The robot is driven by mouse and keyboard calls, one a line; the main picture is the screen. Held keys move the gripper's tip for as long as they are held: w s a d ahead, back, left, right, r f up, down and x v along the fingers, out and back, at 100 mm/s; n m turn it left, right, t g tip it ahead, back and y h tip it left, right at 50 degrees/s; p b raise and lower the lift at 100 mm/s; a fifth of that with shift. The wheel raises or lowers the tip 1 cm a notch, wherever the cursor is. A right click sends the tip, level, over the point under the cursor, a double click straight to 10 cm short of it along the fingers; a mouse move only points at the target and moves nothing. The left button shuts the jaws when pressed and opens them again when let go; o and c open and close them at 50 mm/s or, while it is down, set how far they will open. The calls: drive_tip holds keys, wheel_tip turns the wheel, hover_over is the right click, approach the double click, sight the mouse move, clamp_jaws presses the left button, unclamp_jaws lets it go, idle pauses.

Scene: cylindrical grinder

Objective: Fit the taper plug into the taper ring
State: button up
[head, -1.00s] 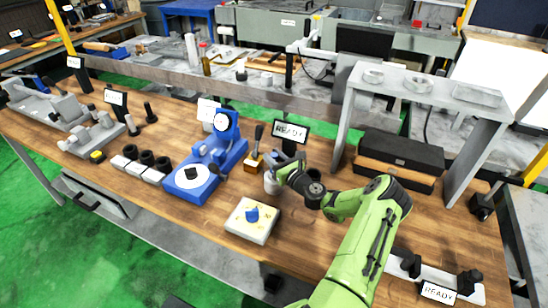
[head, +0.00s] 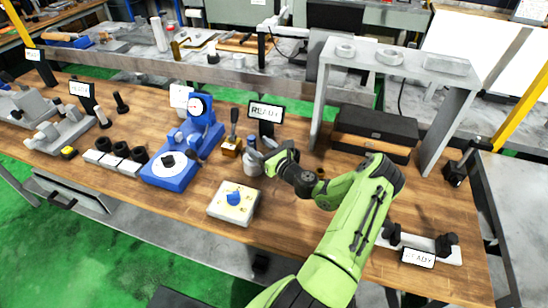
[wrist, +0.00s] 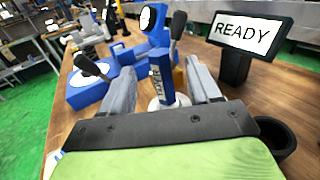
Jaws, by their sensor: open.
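An upright blue handle with lettering on its side, which looks like the taper plug (wrist: 162,78), stands between my open fingers in the wrist view. Its lower end goes down to a pale grey round body (head: 252,166), partly hidden by my gripper. I cannot tell whether that is a stand or the ring. My gripper (head: 268,155) is level with the handle's top in the head view, and its fingers (wrist: 162,88) lie on either side of it, seemingly without touching. A dark hollow cylinder (wrist: 277,134) stands at the lower right; I cannot tell whether it is the taper ring.
A READY screen (head: 265,112) stands behind my gripper. A blue dial-gauge stand (head: 188,148) and a wood-based lever (head: 231,146) stand to the left. A pale block with a blue knob (head: 233,204) lies in front. A grey rack (head: 325,90) and black case (head: 376,126) are right.

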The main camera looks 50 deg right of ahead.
drive_tip(key=s+a, duration=0.1)
drive_tip(key=s, duration=1)
drive_tip(key=shift+a, duration=0.15)
drive_tip(key=w+a+r+n+g+y, duration=0.25)
drive_tip(key=a+n+g+y, duration=0.2)
drive_tip(key=a+n, duration=0.65)
drive_tip(key=w+a+r+n+g+y, duration=0.2)
drive_tip(key=a+r+n+g+y, duration=0.3)
drive_tip(key=a+n, duration=0.55)
drive_tip(key=s+a+r+n+g+h, duration=0.1)
drive_tip(key=s+a+r+n+h, duration=0.1)
drive_tip(key=s+a+r+n, duration=0.1)
drive_tip(key=s+a+r+n+h, duration=0.3)
drive_tip(key=s+a+r+n, duration=0.1)
drive_tip(key=s+n, duration=0.3)
drive_tip(key=s+a+r+n+g+h, duration=0.1)
drive_tip(key=s+a+r+n+h, duration=0.1)
drive_tip(key=s+r+n, duration=0.3)
drive_tip(key=s+a+n, duration=0.1)
drive_tip(key=s, duration=0.3)
drive_tip(key=shift+a+r+g, duration=0.15)
drive_tip(key=shift+a+g, duration=0.2)
drive_tip(key=shift+a, duration=0.05)
